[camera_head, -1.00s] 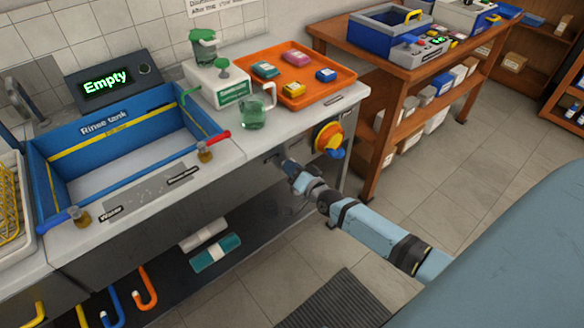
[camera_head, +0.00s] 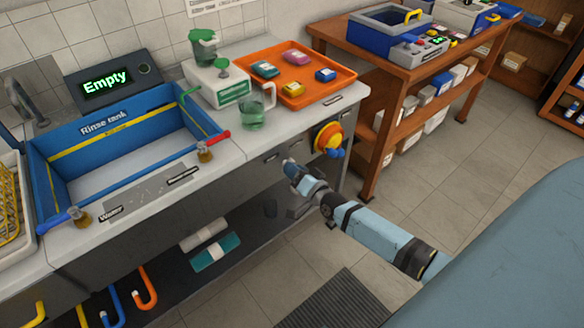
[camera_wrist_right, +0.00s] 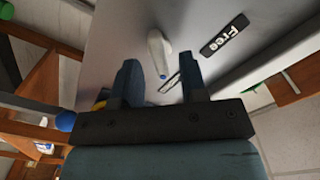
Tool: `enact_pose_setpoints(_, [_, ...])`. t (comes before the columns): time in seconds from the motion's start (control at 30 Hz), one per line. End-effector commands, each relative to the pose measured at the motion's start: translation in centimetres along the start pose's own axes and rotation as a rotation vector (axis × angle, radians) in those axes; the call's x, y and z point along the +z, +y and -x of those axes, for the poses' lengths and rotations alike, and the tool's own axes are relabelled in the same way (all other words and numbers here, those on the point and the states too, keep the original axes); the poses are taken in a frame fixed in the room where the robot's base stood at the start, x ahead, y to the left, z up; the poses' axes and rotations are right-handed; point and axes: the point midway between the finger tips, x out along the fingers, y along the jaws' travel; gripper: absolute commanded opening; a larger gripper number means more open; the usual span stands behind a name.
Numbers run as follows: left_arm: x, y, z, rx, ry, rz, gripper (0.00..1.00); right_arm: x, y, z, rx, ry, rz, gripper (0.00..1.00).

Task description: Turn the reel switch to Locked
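A small pale switch lever (camera_wrist_right: 157,50) with a blue tip stands on a grey metal panel in the right wrist view. A black label reading "Free" (camera_wrist_right: 224,35) is to its right. A second dark label, partly hidden by a finger, lies below the lever; I cannot read it. My right gripper (camera_wrist_right: 160,68) is open, with a finger on each side of the lever's lower end and nothing clamped. In the head view my right gripper (camera_head: 288,166) is in front of the bench's front panel, left of the yellow-orange reel (camera_head: 328,138). My left gripper is not in view.
A blue rinse tank (camera_head: 130,130) and an orange tray (camera_head: 338,86) with several small boxes are on the bench top. A green-tinted beaker (camera_head: 254,115) stands near the front edge. A wooden table (camera_head: 385,60) is to the right. Floor in front is mostly clear.

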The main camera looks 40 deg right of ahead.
Motion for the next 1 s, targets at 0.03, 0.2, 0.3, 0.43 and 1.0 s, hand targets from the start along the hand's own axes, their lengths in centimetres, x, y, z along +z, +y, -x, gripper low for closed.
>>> enact_pose_setpoints(0.03, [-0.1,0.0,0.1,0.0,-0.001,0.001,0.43,0.0,0.0,1.0,0.002,-0.002,0.0,0.39])
enact_pose_setpoints(0.2, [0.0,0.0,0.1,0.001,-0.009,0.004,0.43,0.0,0.0,5.0,0.003,-0.004,0.0,0.39])
enact_pose_setpoints(0.3, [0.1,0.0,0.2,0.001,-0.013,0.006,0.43,0.0,0.0,7.3,0.003,-0.004,0.0,0.39])
enact_pose_setpoints(0.43, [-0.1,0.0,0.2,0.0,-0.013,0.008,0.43,-0.1,0.0,9.8,0.002,-0.002,0.0,0.39])
enact_pose_setpoints(1.0, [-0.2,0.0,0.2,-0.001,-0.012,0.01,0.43,0.0,0.0,12.4,0.001,-0.001,0.0,0.39])
